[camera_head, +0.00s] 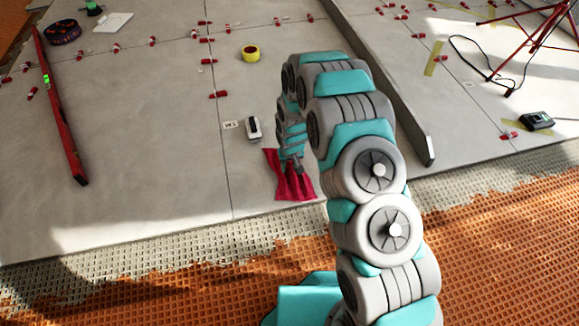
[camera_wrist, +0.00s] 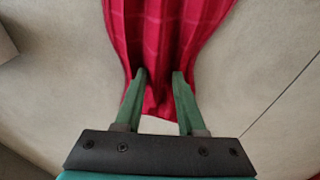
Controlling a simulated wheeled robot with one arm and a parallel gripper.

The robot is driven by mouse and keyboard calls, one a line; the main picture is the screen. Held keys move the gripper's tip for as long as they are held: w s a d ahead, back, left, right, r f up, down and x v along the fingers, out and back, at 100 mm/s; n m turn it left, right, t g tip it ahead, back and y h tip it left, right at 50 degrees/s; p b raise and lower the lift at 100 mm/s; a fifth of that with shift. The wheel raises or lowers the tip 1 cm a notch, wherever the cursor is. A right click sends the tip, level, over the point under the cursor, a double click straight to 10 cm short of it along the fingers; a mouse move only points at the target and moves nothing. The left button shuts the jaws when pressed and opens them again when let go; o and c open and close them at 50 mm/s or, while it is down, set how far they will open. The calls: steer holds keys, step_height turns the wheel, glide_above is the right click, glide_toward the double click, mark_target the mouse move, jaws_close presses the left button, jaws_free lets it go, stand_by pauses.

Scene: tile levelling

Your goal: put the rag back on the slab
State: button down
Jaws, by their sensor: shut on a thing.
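The rag (camera_head: 291,182) is a dark red cloth at the near part of the grey tiled slab (camera_head: 150,170), close to the slab's front edge. In the wrist view the rag (camera_wrist: 165,35) is bunched between the two green fingers and spreads out beyond them. My gripper (camera_wrist: 158,78) is shut on the rag. In the head view my gripper (camera_head: 297,168) points down at the cloth, and my arm hides part of the slab to its right. I cannot tell whether the rag touches the slab or hangs just above it.
A small white and black device (camera_head: 253,128) lies just behind the rag, beside a small white label (camera_head: 233,125). A red spirit level (camera_head: 60,110) lies at left; a long dark bar (camera_head: 405,105) lies right of my arm.

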steer(key=c, duration=0.5)
jaws_free()
step_height(320, 180, up, 12)
steer(key=s+f+p, duration=0.1)
steer(key=s, duration=0.1)
step_height(320, 180, up, 14)
steer(key=f+g, duration=0.1)
glide_above(290, 170)
steer(key=s+d, duration=0.7)
steer(key=s+d+r+m+g, duration=0.1)
steer(key=s+d+r, duration=0.2)
steer(key=s, duration=0.7)
steer(key=s+d+r+m, duration=0.1)
steer(key=s+d+r, duration=0.2)
steer(key=s+r, duration=0.5)
steer(key=s+d+r+m+g, duration=0.1)
steer(key=s+d+r, duration=0.3)
steer(key=s, duration=1)
steer(key=shift+r+g, duration=0.3)
steer(key=shift+r, duration=0.5)
